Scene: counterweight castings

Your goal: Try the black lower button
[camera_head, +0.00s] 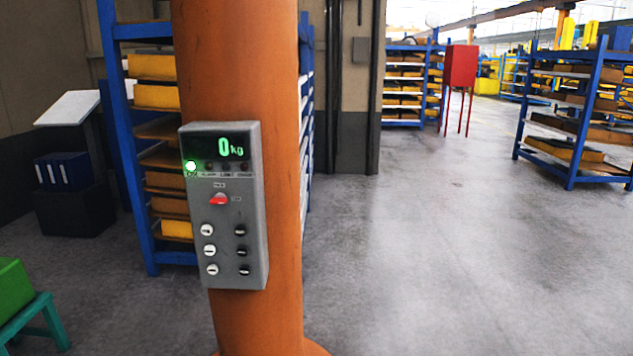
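A grey control box (226,204) is fixed to an orange column (280,315). Its display (222,147) reads 0 kg in green. Below the display a green lamp (190,166) is lit at the left of a row of lamps. A red knob or switch (219,199) sits under it. Three white buttons form the left column and three black buttons the right. The lowest black button (244,270) is at the lower right of the box. Neither of my grippers shows in the head view.
Blue shelving (131,160) with yellow bins stands behind the column. A green crate (12,290) on a teal stool (38,318) is at the lower left. A red cabinet (461,66) on legs and more blue racks (583,135) stand far back. Grey floor (450,260) right of the column is clear.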

